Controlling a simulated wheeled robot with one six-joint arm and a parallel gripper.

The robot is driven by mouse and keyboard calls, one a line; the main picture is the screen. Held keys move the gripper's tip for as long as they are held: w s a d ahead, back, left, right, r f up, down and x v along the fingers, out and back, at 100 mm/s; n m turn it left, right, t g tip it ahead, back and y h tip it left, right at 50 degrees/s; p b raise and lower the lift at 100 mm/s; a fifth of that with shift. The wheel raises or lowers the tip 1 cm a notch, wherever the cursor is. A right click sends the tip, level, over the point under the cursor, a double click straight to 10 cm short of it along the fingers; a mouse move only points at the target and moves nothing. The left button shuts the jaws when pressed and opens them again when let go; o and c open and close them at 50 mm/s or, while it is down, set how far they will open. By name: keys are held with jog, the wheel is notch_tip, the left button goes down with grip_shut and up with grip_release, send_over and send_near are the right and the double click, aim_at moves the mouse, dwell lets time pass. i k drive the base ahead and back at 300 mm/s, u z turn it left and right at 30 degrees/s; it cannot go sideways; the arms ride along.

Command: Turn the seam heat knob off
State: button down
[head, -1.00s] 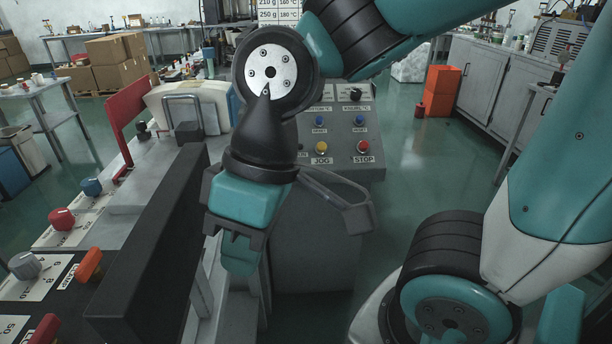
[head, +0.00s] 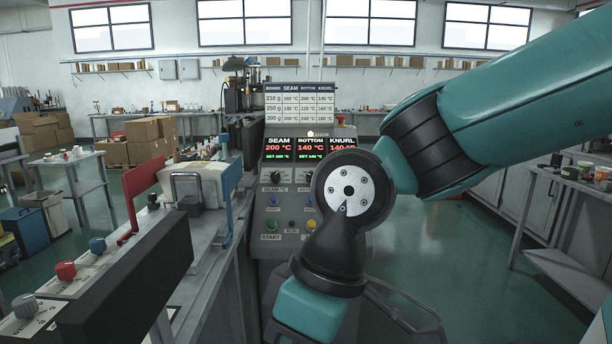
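The control panel (head: 258,215) stands ahead of me. Its black seam knob (head: 277,178), labelled SEAM °C, is at the upper left of the panel face, clear of my arm. The readout (head: 279,147) above it shows SEAM 200 °C with a set value of 200 °C, beside BOTTOM 140 and KNURL 140. My gripper (head: 312,308) is at the bottom of the head view, in front of the panel's lower right and below the knob. Its fingertips are cut off by the frame edge.
A temperature chart (head: 300,105) stands above the readout. A long machine bed with a dark bar (head: 135,285), a red bracket (head: 140,180) and a blue bracket (head: 228,195) is at left. Open floor (head: 440,250) lies right of the panel.

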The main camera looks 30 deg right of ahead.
aim_at(274, 177)
jog(key=z, duration=1.6)
jog(key=k, duration=0.4)
jog(key=u, duration=1)
jog(key=i, duration=1)
jog(key=z, duration=0.75)
jog(key=i, duration=0.4)
jog(key=u, duration=0.85)
